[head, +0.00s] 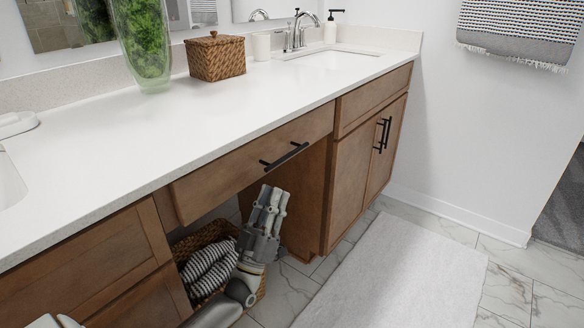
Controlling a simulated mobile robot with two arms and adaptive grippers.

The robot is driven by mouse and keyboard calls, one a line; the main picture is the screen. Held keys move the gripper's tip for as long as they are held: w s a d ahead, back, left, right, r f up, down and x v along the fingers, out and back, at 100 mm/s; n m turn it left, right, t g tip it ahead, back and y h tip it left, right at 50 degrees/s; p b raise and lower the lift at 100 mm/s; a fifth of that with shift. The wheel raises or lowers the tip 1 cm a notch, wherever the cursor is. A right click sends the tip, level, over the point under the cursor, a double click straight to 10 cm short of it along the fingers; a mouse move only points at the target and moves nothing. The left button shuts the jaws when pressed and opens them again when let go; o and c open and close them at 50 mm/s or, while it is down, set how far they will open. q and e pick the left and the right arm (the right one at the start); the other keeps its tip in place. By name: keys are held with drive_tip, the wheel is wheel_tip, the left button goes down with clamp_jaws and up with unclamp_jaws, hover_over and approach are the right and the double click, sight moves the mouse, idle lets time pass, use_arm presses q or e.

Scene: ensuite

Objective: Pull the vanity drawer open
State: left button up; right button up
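The vanity drawer (225,165) is a wide wooden front under the white countertop, above an open knee space. It looks closed, its front tucked beneath the counter edge. Its black bar handle (285,154) runs across the middle of the front. My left gripper (273,192) is below the handle and slightly left of its middle, fingers pointing up. A gap shows between the fingertips and the bar in the picture, and nothing is seen between the fingers. From this angle I cannot tell how far apart the fingers are. My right gripper is not in view.
A wicker basket (188,246) with striped towels (208,270) stands under the drawer, behind my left arm. Cabinet doors (365,150) flank the knee space on the right. A green vase (143,45) and woven box (215,58) stand on the counter (185,115). A white rug (400,270) covers the floor.

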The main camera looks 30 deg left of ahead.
sight(287, 159)
use_arm(q)
drive_tip(key=x, duration=0.9)
drive_tip(key=shift+w+r+b, duration=0.3)
drive_tip(key=shift+b, duration=0.05)
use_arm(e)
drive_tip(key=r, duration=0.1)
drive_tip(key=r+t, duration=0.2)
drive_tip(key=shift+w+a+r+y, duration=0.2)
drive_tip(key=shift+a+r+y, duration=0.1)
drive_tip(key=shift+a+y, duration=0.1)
use_arm(q)
clamp_jaws()
